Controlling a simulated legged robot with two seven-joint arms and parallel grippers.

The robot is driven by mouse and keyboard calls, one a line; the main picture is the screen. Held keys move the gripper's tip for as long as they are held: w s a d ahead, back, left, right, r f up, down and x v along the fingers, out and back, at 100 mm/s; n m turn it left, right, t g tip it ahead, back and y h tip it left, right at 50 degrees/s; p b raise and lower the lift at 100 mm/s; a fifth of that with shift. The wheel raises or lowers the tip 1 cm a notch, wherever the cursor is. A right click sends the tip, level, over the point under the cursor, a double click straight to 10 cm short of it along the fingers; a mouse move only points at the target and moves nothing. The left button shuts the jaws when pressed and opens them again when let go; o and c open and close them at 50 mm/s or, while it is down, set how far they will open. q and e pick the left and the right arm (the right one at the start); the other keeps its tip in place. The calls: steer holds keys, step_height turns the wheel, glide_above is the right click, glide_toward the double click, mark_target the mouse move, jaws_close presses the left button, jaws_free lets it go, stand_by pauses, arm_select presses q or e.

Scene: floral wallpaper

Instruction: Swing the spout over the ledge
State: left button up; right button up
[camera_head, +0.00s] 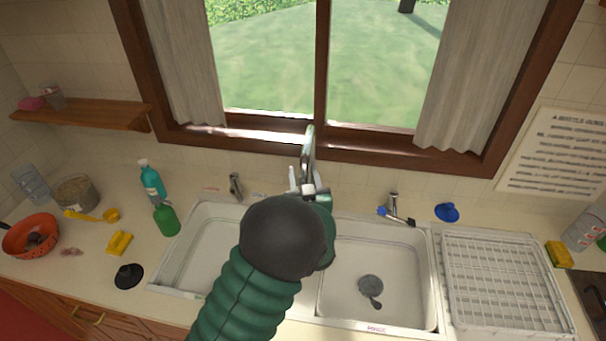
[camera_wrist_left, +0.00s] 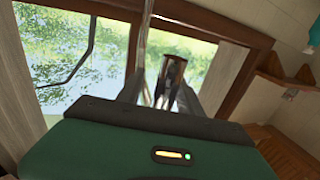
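A metal spout (camera_head: 307,152) stands out behind the sink's middle in the head view. Its far end points at the window ledge (camera_head: 240,137) and overlaps it in the picture; I cannot tell its height above the ledge. The tap's base is hidden behind my left arm. My left gripper (camera_head: 308,188) is at the near end of the spout, over the divider between the basins. In the left wrist view its fingers (camera_wrist_left: 168,98) reach toward the window, with a dark and brown part between them. I cannot tell whether they grip the spout. My right gripper is not in view.
The double sink (camera_head: 428,290) has a drain plug (camera_head: 371,287) in the right basin. Small taps stand at left (camera_head: 236,187) and right (camera_head: 394,207). Green bottles (camera_head: 166,218) stand left of the sink, and a white dish rack (camera_head: 500,270) sits at right. Curtains (camera_head: 466,80) flank the window.

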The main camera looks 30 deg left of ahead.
arm_select(q)
steer(key=shift+w+d+r, duration=0.1)
steer(key=b+v, duration=0.3)
steer(key=v, duration=1.4)
steer(key=shift+b, duration=0.4)
